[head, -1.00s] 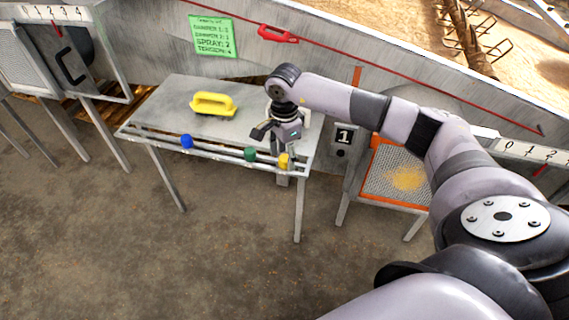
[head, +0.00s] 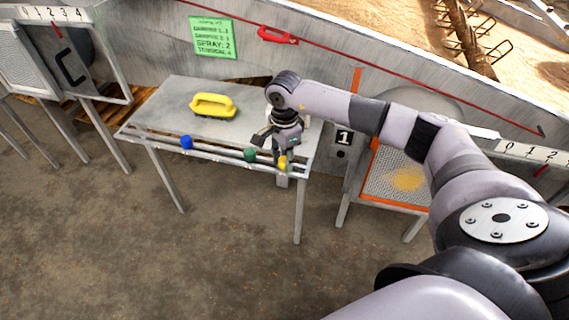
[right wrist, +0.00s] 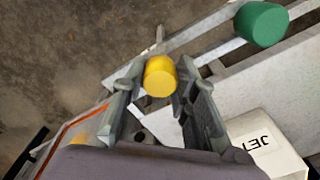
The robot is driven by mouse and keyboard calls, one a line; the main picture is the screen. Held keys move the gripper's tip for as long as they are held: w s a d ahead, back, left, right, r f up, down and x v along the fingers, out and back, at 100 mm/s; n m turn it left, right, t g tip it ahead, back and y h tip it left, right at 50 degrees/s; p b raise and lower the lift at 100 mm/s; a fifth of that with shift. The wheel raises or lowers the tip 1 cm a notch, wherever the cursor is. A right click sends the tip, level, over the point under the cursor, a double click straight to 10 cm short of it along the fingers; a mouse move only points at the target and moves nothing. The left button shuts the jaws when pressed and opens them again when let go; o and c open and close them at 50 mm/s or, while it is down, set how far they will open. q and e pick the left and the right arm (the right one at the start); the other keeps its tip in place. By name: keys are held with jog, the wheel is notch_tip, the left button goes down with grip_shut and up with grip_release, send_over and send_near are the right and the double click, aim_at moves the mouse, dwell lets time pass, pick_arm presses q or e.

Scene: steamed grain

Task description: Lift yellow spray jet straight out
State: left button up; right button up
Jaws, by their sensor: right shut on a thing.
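The yellow spray jet (head: 283,162) sits at the right end of the rail along the table's front edge. In the right wrist view the yellow jet (right wrist: 160,77) lies between the two fingers. My right gripper (head: 280,157) is above the rail, pointing down, and is shut on the yellow jet. The fingers (right wrist: 160,95) touch or nearly touch its sides. The lower part of the jet is hidden. My left gripper is not in view.
A green jet (head: 250,154) and a blue jet (head: 187,142) stand on the same rail (head: 215,149) to the left. A yellow-handled tool (head: 213,105) lies on the grey table (head: 170,100). An orange-framed screen (head: 385,190) stands right.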

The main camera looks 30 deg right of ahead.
aim_at(284, 159)
jog(key=shift+c, duration=1)
jog(key=shift+r, duration=0.1)
jog(key=shift+r, duration=0.6)
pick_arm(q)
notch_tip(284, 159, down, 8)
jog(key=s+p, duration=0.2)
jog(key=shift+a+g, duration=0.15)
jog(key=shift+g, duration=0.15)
pick_arm(e)
notch_tip(284, 159, up, 19)
jog(key=shift+f, duration=0.2)
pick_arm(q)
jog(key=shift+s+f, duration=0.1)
